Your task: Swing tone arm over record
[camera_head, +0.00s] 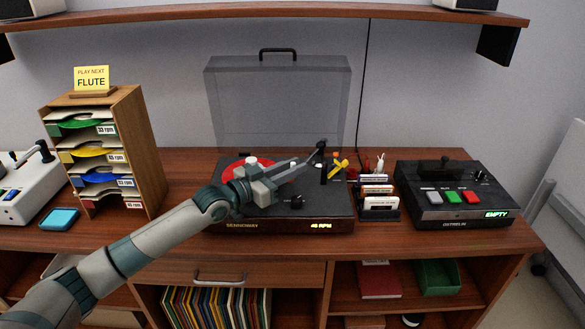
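The turntable (225,214) stands at the middle of the counter with its clear lid (275,95) raised. A record with a red face (236,168) lies on its platter, partly hidden by my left arm. The tone arm assembly (322,160) is at the right of the deck, with a dark post and a yellow part (339,166) beside it. My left gripper (303,163) reaches across the record, fingertips close to the dark post. Whether it touches the tone arm, or how far its fingers are apart, is too small to tell. My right gripper is not in view.
A wooden record rack (140,140) with a "PLAY NEXT FLUTE" sign (91,79) stands left. A card holder (378,203) and a dark deck with coloured buttons (452,190) reading "EMPTY" stand right. A white device (25,190) is far left. A shelf (270,14) runs above.

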